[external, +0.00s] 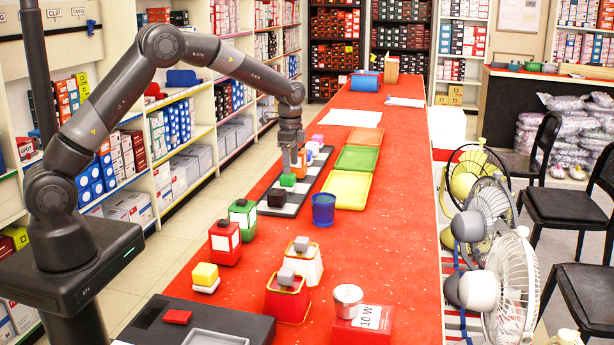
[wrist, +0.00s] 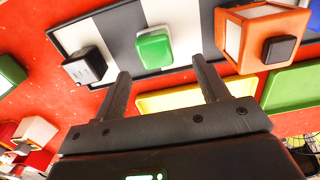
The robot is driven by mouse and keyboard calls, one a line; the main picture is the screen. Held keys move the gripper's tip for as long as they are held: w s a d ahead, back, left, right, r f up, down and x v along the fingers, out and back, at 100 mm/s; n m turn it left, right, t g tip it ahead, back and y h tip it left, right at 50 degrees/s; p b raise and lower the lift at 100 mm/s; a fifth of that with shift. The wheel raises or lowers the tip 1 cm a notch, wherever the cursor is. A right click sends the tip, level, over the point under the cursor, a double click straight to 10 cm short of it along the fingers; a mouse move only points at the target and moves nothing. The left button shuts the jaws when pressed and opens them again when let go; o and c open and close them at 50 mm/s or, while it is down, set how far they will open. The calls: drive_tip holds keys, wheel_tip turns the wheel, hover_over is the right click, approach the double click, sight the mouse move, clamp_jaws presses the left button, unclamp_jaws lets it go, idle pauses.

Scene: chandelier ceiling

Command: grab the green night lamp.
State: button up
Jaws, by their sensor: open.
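A small green night lamp with a white base lies on a black-and-white striped board. The lamp shows in the wrist view (wrist: 155,48), just beyond my fingertips and between their lines, and in the external view (external: 287,180) below my gripper. My gripper (external: 292,163) points down over the board, and in the wrist view my gripper (wrist: 160,75) has its two fingers spread with nothing between them. The fingers look apart from the lamp. The striped board (external: 318,168) lies on the long red table.
An orange box-like lamp (wrist: 262,38) stands right of the green lamp, and a small black block (wrist: 85,66) to its left. A green lantern-like box (external: 243,218), a blue cup (external: 323,209) and yellow tray (external: 347,190) are nearby on the red table.

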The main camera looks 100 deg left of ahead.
sight(288, 179)
drive_tip(key=shift+s+d+f, duration=0.1)
drive_tip(key=shift+s+f, duration=0.05)
drive_tip(key=shift+f, duration=0.9)
drive_tip(key=shift+s+d+f, duration=0.1)
drive_tip(key=shift+s+f, duration=0.05)
drive_tip(key=shift+f, duration=0.85)
drive_tip(key=shift+s+f, duration=0.15)
drive_tip(key=shift+f, duration=0.9)
drive_tip(key=shift+c, duration=0.2)
drive_tip(key=c, duration=1)
drive_tip(key=shift+r, duration=0.1)
drive_tip(key=shift+c, duration=0.2)
